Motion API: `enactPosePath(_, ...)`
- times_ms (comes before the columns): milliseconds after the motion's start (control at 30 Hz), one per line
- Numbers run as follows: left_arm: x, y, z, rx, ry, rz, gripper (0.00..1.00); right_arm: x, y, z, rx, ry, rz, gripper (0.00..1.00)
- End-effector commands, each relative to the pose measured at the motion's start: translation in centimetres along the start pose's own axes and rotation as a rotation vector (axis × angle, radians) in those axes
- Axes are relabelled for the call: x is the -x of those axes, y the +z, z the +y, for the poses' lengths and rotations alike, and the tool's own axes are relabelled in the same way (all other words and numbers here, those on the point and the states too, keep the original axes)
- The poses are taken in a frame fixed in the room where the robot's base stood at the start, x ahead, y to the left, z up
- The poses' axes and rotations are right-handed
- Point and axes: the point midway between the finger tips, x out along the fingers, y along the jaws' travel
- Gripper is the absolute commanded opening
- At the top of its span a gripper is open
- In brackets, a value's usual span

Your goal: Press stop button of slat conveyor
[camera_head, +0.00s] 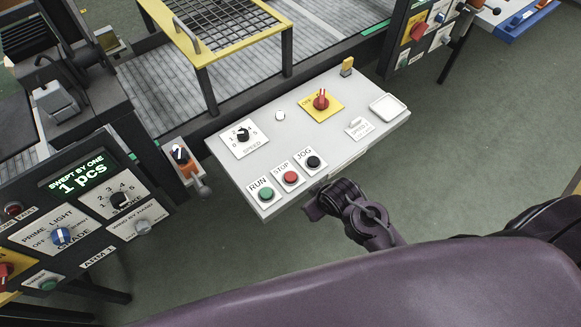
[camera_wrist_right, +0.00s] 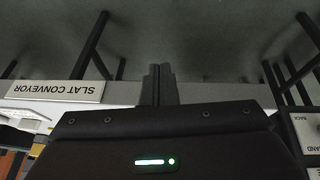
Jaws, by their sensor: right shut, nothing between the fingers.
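The red STOP button (camera_head: 290,178) sits between the green RUN button (camera_head: 266,194) and the black JOG button (camera_head: 314,162) on the front edge of a light grey control panel (camera_head: 255,175). My right arm reaches in from the lower right in the head view, its end just in front of the panel's front edge, to the right of and below the STOP button. My right gripper shows in the wrist view (camera_wrist_right: 159,72) with its fingers together and nothing between them. A SLAT CONVEYOR label (camera_wrist_right: 55,91) shows upside down there. The STOP button is not visible in the wrist view. My left gripper is out of view.
A yellow-framed guard (camera_head: 222,45) stands over the conveyor behind. A black console (camera_head: 85,195) is at left. Green floor lies open at right.

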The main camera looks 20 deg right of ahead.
Motion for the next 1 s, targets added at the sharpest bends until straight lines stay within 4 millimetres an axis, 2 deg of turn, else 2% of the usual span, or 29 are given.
enactPosePath(33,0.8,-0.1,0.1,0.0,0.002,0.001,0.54,2.1,-1.5,0.3,0.021,0.006,0.022,0.0)
enactPosePath(100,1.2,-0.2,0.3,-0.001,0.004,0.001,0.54,3.5,-3.7,0.6,0.093,0.014,0.077,0.0)
enactPosePath(167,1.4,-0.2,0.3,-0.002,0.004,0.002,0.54,4.1,-6.0,0.8,0.192,0.018,0.147,0.0)
enactPosePath(300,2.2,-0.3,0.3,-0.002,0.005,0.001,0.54,5.8,-12.2,0.5,0.541,-0.002,0.361,0.0)
enactPosePath(400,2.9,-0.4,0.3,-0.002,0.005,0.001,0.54,7.7,-15.1,0.0,0.832,-0.06,0.497,0.0)
enactPosePath(500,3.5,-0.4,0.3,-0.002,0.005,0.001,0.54,9.3,-15.5,0.0,1.063,-0.145,0.569,0.0)
enactPosePath(633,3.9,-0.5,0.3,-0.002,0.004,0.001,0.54,10.7,-14.7,0.7,1.23,-0.245,0.598,0.0)
enactPosePath(800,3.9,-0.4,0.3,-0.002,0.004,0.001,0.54,11.4,-13.8,1.0,1.293,-0.301,0.604,0.0)
enactPosePath(1000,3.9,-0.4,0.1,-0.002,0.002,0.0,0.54,11.4,-13.8,1.0,1.292,-0.303,0.605,0.0)
